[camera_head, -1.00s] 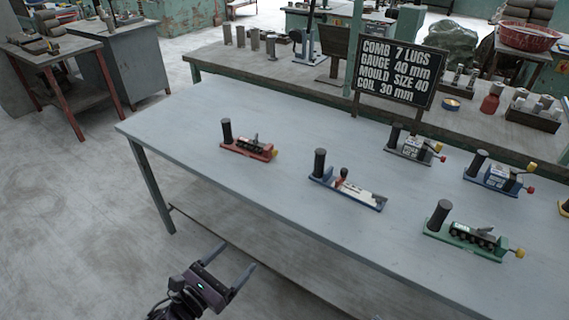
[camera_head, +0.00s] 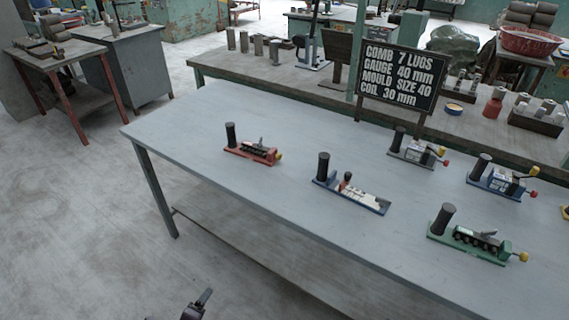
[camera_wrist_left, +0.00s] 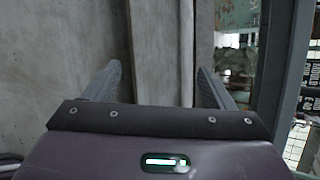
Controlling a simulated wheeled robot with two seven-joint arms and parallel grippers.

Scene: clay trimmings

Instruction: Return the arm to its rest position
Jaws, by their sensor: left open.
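My left gripper (camera_head: 197,306) shows only in part at the bottom edge of the head view, low over the floor and in front of the table. In the left wrist view its two fingers (camera_wrist_left: 158,88) stand apart with nothing between them. Most of the left arm is out of the head view. My right gripper does not show in either view.
A grey table (camera_head: 190,120) carries a red-based device (camera_head: 253,152), a blue-based one (camera_head: 352,195), a green-based one (camera_head: 470,242) and others. A black sign (camera_head: 398,77) stands behind it. The floor (camera_head: 80,220) left of the table is clear.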

